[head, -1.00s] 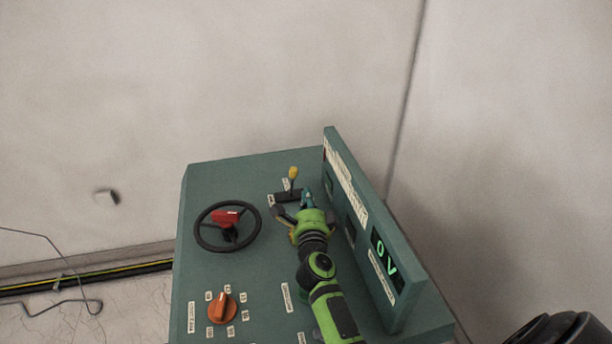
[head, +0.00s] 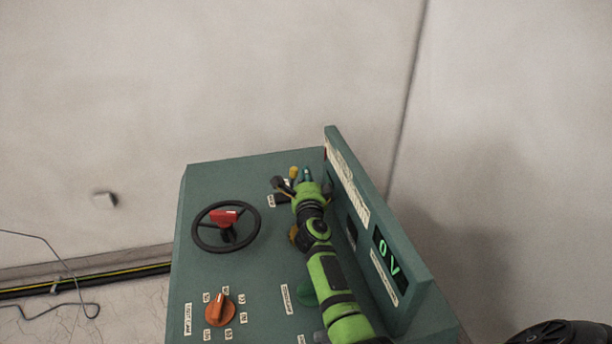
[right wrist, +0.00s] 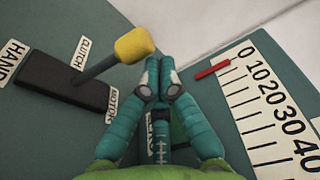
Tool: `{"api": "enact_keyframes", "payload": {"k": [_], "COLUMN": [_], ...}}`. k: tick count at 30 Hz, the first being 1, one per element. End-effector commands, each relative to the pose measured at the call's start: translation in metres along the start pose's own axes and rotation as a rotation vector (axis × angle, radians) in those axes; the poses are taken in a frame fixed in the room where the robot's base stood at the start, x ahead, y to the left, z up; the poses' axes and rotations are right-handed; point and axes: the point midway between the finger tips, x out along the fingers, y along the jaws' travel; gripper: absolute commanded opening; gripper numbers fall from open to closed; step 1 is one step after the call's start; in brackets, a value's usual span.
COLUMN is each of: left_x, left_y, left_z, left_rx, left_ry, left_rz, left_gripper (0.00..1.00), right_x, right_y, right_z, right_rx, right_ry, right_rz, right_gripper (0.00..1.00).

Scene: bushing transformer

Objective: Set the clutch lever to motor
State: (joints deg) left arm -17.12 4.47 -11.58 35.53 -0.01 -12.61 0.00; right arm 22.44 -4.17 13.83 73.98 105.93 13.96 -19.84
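The clutch lever has a yellow knob (right wrist: 135,45) on a thin shaft rising from a dark slotted base (right wrist: 45,84). HAND is at the base's left end, CLUTCH above it and MOTOR at its right end in the right wrist view. The shaft enters around the middle to right part of the base, and the knob leans right. My right gripper (right wrist: 160,64) has its teal fingers together, empty, just right of the knob. In the head view the gripper (head: 307,174) is beside the yellow knob (head: 293,172) and partly hides the lever. Contact cannot be told. My left gripper is out of view.
The green console (head: 262,262) also carries a black handwheel (head: 199,233) with a red part and an orange selector knob (head: 219,310). An upright panel (head: 345,185) with a 0 V display stands close to the right of my right arm. A numbered scale (right wrist: 268,110) lies right of the fingers.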

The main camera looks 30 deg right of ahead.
Motion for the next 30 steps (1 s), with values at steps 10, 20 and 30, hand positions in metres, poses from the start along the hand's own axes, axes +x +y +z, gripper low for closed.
{"api": "enact_keyframes", "payload": {"k": [10,20,30], "left_x": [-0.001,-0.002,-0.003], "left_y": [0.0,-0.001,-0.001], "left_z": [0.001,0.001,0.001], "left_rx": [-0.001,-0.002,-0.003], "left_ry": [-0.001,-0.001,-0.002], "left_rz": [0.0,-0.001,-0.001], "left_gripper": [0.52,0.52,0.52], "right_x": [-0.001,-0.002,-0.004], "right_y": [-0.001,-0.003,-0.005], "right_z": [0.004,0.009,0.018], "right_rx": [-0.048,-0.096,-0.197], "right_ry": [0.0,0.0,-0.002], "right_rz": [-0.008,-0.017,-0.035], "right_gripper": [0.0,0.0,0.0]}}
